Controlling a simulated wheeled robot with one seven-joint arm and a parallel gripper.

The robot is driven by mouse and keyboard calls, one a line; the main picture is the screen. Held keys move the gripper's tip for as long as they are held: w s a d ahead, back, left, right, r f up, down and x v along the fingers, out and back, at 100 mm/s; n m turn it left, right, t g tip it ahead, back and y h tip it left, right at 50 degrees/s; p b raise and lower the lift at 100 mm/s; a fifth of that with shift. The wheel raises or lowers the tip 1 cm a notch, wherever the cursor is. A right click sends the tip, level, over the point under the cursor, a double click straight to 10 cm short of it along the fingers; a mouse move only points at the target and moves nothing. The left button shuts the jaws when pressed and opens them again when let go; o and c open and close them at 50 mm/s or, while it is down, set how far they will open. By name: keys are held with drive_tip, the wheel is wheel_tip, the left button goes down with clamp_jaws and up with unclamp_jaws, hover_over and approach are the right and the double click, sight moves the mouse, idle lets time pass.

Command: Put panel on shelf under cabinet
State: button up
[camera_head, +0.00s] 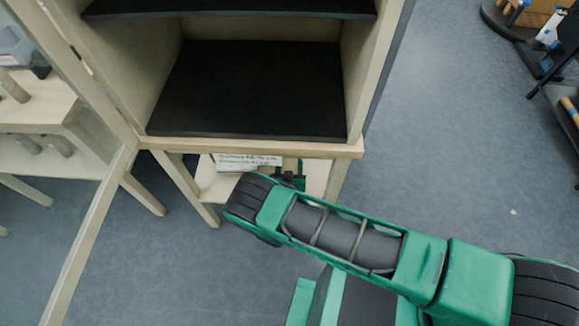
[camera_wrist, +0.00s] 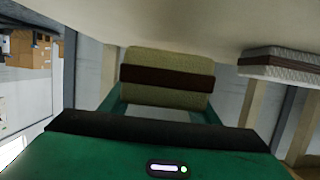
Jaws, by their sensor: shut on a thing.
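The panel (camera_head: 248,161) shows in the head view as a pale, flat piece with printed lettering, just below the cabinet's front edge. The cream shelf under the cabinet (camera_head: 209,184) shows beneath it. My gripper (camera_head: 290,178) reaches in under the cabinet from the right, partly hidden by my arm. In the wrist view a beige block with a dark brown band (camera_wrist: 166,78) sits between the green fingers; it appears to be the panel. My gripper is shut on it. I cannot tell whether the panel touches the shelf.
The cabinet (camera_head: 256,148) is open, with black shelves inside. A grey textured block with a brown band (camera_wrist: 275,62) is at right there. Cabinet legs (camera_head: 180,185) stand beside the lower shelf.

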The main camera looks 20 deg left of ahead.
sight(290, 166)
drive_tip(key=shift+f, duration=1.95)
drive_tip(key=o, duration=1)
drive_tip(key=shift+s, duration=0.2)
drive_tip(key=v, duration=1.1)
drive_tip(key=shift+s+d+r, duration=0.15)
drive_tip(key=shift+s, duration=0.2)
drive_tip(key=shift+s, duration=0.1)
